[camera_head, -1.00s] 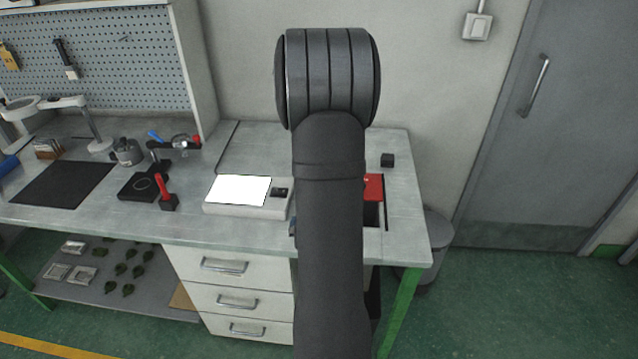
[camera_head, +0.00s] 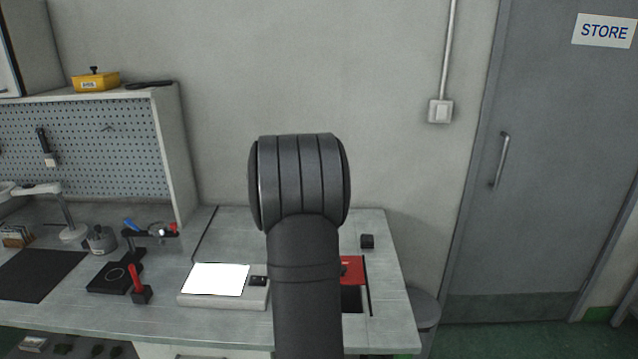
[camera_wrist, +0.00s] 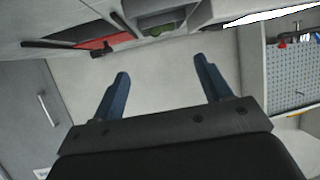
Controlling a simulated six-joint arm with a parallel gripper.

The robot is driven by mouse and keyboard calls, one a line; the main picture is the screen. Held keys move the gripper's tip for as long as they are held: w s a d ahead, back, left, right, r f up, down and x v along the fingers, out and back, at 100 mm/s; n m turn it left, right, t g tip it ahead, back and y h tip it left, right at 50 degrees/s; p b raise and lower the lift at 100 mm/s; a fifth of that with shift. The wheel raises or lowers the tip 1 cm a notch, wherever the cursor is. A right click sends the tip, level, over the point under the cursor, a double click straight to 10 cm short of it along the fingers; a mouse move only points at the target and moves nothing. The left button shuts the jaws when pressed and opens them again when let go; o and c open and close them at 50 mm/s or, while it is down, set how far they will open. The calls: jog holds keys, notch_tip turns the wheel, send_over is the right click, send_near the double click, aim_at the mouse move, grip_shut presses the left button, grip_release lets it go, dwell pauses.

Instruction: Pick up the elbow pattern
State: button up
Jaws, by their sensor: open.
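My gripper (camera_wrist: 162,66) is open in the wrist view, with two blue fingers apart and nothing between them. The blank wall lies behind the fingers, and the bench is at the top of this view. A small green piece (camera_wrist: 161,31) shows in a grey recess there, beyond and apart from the fingertips; I cannot tell whether it is the elbow pattern. In the head view my arm hides the gripper and part of the bench. I cannot make out an elbow pattern for sure in the head view.
A red part (camera_head: 352,268) beside a dark opening is partly behind my arm. A white-topped device (camera_head: 217,280), a red-handled tool (camera_head: 136,284) and a black mat (camera_head: 38,275) are on the bench. A small black block (camera_head: 367,241) stands at right. The bench's right end is mostly clear.

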jog(key=c, duration=0.3)
jog(key=shift+c, duration=0.2)
